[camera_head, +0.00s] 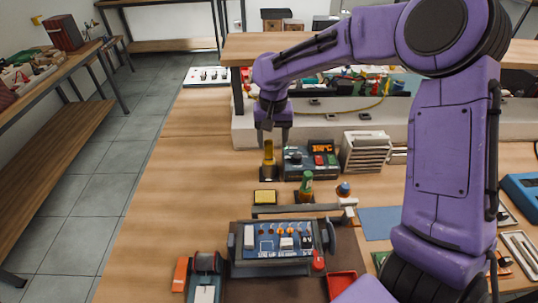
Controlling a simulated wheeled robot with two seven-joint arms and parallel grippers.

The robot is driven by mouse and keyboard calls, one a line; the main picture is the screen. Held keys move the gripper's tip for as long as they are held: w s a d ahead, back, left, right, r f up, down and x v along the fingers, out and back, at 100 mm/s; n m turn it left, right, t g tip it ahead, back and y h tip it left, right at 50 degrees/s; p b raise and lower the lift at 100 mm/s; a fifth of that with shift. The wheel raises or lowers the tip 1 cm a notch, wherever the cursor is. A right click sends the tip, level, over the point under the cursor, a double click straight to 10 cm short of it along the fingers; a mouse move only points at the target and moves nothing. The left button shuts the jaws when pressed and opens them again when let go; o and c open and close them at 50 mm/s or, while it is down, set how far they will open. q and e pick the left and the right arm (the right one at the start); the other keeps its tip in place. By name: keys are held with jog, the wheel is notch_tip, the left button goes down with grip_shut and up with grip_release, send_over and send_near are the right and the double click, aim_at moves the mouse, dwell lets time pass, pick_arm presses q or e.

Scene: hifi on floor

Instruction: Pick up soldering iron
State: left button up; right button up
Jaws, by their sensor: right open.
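My right gripper (274,132) points down over the far part of the workbench, with its jaws open. Just below it stands a yellow-brown upright piece (268,158) on a dark base, left of the soldering station (311,162). This may be the soldering iron in its stand, but it is too small to be sure. The gripper's fingertips look close above it; I cannot tell whether they touch. A yellow sponge (265,197) lies in front of it. My left gripper is not in view.
A blue circuit board (281,242) sits in a holder at the front. A red tray (343,286) lies front right. A grey vented box (364,152) stands right of the station. The bench's left strip (190,170) is clear.

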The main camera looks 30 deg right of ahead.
aim_at(269, 151)
jog(key=f, duration=0.2)
jog(key=w+f, duration=0.1)
jog(key=f, duration=0.1)
jog(key=w+f, duration=0.1)
jog(key=f, duration=0.1)
jog(key=shift+a, duration=0.1)
jog(key=shift+s+r, duration=0.15)
jog(key=shift+s, duration=0.25)
jog(key=c, duration=0.4)
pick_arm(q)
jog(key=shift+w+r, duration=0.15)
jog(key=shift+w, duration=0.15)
pick_arm(e)
jog(key=c, duration=0.6)
pick_arm(q)
jog(key=shift+p, duration=0.3)
pick_arm(e)
jog(key=shift+o, duration=0.2)
